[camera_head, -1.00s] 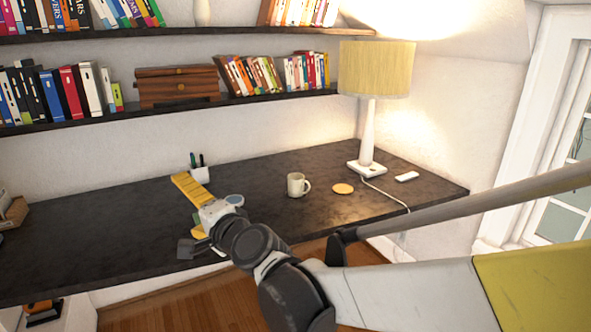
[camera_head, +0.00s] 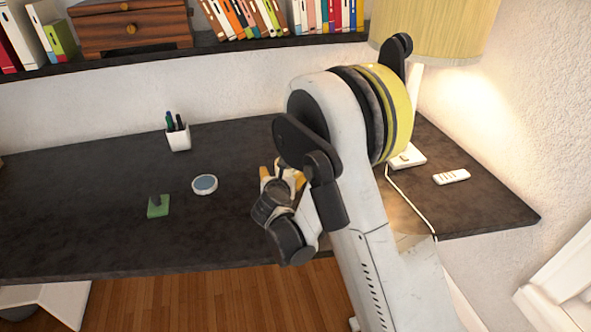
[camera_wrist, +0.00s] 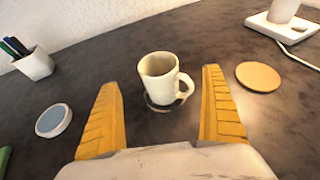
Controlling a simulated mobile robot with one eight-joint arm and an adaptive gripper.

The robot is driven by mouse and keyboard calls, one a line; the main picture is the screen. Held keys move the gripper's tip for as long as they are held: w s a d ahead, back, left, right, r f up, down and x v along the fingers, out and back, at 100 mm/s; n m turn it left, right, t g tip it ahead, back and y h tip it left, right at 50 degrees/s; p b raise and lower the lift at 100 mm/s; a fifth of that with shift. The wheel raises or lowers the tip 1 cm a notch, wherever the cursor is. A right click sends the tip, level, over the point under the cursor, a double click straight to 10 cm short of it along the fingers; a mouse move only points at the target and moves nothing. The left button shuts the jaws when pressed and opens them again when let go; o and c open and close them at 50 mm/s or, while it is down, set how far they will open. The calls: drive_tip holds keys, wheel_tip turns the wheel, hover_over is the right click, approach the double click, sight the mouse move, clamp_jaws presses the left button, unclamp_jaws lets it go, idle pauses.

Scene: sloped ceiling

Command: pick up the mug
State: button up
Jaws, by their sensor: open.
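The cream mug (camera_wrist: 160,79) stands upright on the dark desk in the wrist view, its handle toward the right. My gripper (camera_wrist: 162,100) is open, with its yellow ribbed fingers on the left and right of the view and the mug ahead between them. The mug is not held.
A white pen cup (camera_head: 179,139), a round blue-topped disc (camera_head: 204,184) and a green block (camera_head: 158,206) lie left of my arm. A round tan coaster (camera_wrist: 259,76) is right of the mug. The lamp base (camera_head: 408,157), its cord and a white remote (camera_head: 451,177) are farther right.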

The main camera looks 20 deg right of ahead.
drive_tip(key=b+x, duration=0.3)
drive_tip(key=x, duration=0.6)
drive_tip(key=shift+w+a+f, duration=0.1)
drive_tip(key=shift+w+f, duration=0.05)
drive_tip(key=shift+f, duration=0.15)
drive_tip(key=shift+r, duration=0.1)
drive_tip(key=shift+c, duration=0.6)
drive_tip(key=c, duration=1.4)
